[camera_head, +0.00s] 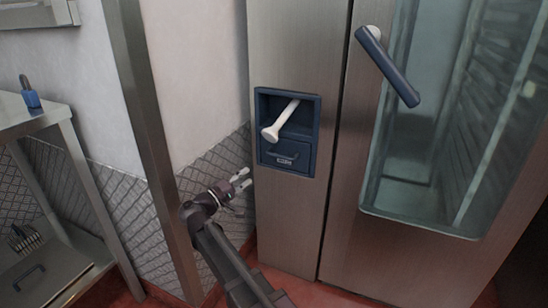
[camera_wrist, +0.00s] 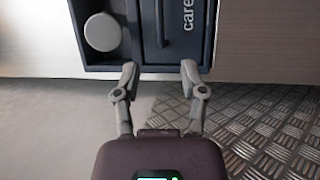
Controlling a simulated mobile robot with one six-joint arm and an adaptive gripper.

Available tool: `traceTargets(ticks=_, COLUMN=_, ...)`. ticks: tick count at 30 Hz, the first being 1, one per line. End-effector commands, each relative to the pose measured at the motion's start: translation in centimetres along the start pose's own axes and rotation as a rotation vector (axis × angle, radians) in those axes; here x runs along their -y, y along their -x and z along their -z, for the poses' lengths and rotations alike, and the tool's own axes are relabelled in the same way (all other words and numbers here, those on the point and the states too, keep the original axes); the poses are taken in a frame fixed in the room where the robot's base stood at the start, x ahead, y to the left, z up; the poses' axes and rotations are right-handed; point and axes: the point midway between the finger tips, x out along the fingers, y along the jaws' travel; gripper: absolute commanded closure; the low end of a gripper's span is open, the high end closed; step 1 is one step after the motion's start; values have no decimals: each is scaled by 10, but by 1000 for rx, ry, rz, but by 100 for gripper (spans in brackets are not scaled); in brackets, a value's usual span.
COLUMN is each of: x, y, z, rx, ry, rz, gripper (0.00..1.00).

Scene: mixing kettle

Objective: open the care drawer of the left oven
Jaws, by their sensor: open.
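The care drawer (camera_head: 285,153) is a dark blue front with a grip bar and a small label. It sits shut in the lower part of a blue recessed panel on the steel oven (camera_head: 290,40). In the wrist view the drawer (camera_wrist: 172,45) shows sideways at the top, with "care" lettering and its bar handle (camera_wrist: 160,22). My gripper (camera_head: 243,178) is open and empty, just left of and a little below the drawer. In the wrist view my gripper (camera_wrist: 158,68) has its fingertips apart near the panel's edge; contact cannot be told.
A white shower handle (camera_head: 280,122) hangs in the recess above the drawer; its round end (camera_wrist: 103,32) shows in the wrist view. The glass door (camera_head: 440,120) with its blue door handle (camera_head: 392,70) is right. A steel shelf (camera_head: 30,112) stands left.

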Motion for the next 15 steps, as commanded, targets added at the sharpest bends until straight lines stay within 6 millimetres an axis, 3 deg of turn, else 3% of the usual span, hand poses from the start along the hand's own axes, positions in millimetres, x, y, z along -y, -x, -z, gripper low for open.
traceTargets(ticks=8, x=0, y=-11, z=0, rx=2, ry=0, rz=0, gripper=46)
traceTargets(ticks=15, x=-1, y=-38, z=0, rx=3, ry=0, rz=0, gripper=46)
